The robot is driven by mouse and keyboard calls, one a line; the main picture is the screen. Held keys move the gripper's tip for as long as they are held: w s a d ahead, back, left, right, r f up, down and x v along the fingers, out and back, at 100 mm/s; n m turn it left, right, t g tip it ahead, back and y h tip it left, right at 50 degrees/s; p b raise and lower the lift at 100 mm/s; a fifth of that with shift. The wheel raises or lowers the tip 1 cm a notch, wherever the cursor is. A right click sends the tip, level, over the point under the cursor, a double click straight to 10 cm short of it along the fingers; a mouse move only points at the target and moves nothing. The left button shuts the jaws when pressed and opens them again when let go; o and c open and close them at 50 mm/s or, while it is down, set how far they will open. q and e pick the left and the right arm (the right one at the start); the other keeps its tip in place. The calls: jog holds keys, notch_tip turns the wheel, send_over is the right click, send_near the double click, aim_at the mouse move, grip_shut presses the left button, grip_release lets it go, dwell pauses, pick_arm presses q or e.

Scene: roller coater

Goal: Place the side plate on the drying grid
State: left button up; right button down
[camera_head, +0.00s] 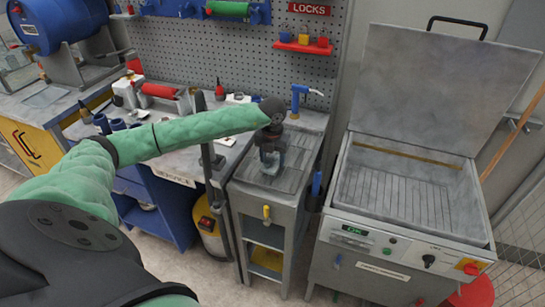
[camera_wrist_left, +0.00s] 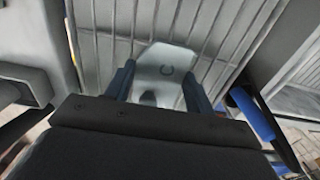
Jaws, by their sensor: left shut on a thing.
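My left gripper (camera_head: 270,146) points down over the narrow grey cabinet, its arm coming in from the left. It is shut on the side plate (camera_head: 270,164), a small pale grey plate. In the left wrist view the plate (camera_wrist_left: 165,64) shows between the two dark fingers (camera_wrist_left: 158,90), with a dark curved mark and a dark round spot; its near part is hidden by the gripper. The slatted grey drying grid (camera_head: 297,160) tops the cabinet and lies below the plate, also in the left wrist view (camera_wrist_left: 225,25). I cannot tell whether plate and grid touch. My right gripper is not in view.
A blue tap (camera_head: 300,97) stands at the grid's back edge. To the right is a grey washing tank (camera_head: 405,195) with its lid raised. A workbench with a red-handled roller (camera_head: 158,90) and other items is on the left. A dark post (camera_head: 209,160) stands left of the cabinet.

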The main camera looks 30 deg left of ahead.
pick_arm(q)
jog(key=shift+f, duration=0.35)
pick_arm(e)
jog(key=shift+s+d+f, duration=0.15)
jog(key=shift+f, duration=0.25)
pick_arm(q)
jog(key=shift+f, duration=0.1)
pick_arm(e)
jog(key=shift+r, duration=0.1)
pick_arm(q)
jog(key=o, duration=1.2)
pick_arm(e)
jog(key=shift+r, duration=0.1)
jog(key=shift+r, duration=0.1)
